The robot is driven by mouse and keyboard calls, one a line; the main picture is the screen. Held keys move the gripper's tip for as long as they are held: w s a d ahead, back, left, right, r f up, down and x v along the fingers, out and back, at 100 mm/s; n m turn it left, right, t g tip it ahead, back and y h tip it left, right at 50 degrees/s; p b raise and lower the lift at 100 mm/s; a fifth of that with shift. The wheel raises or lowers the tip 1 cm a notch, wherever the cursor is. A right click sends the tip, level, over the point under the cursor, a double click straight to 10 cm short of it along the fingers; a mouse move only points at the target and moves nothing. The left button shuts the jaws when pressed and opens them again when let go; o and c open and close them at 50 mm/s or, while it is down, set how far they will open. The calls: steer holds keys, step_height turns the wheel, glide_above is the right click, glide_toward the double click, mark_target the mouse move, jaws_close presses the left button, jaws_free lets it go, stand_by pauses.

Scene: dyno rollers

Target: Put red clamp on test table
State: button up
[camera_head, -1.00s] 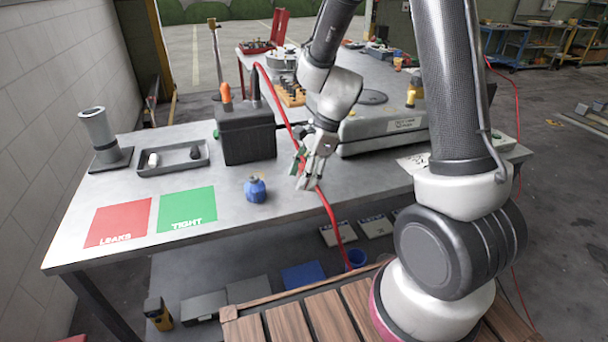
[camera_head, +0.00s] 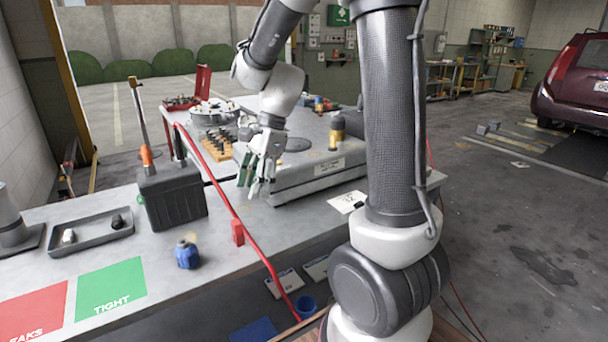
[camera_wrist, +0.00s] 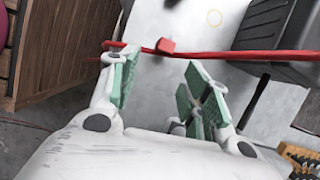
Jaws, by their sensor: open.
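The red clamp (camera_head: 238,232) is a small red block on the red hose (camera_head: 263,257), which crosses over the grey table (camera_head: 215,270). In the wrist view the clamp (camera_wrist: 166,46) is on the hose, beyond the fingertips and between them in the picture. My gripper (camera_head: 258,182) is open, with green pads, above and right of the clamp in the head view. In the wrist view my gripper (camera_wrist: 160,80) has nothing between its pads. I cannot tell whether the clamp touches the table.
A blue fitting (camera_head: 187,254) stands left of the clamp. A black box (camera_head: 173,197) and a dark tray (camera_head: 88,231) are further left. Green (camera_head: 110,290) and red (camera_head: 35,312) mats lie at the front left. A large grey case (camera_head: 300,175) stands behind the gripper.

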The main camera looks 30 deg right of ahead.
steer(key=s+d+r+n+t+h, duration=0.2)
steer(key=s+d+r+n, duration=0.2)
steer(key=s+n, duration=0.4)
steer(key=s+d+r+n+t+h, duration=0.2)
steer(key=s+d+r+n, duration=0.3)
steer(key=s+n, duration=0.3)
steer(key=shift+s+d+r+n, duration=0.25)
steer(key=shift+s+d+n, duration=0.15)
steer(key=shift+s, duration=0.65)
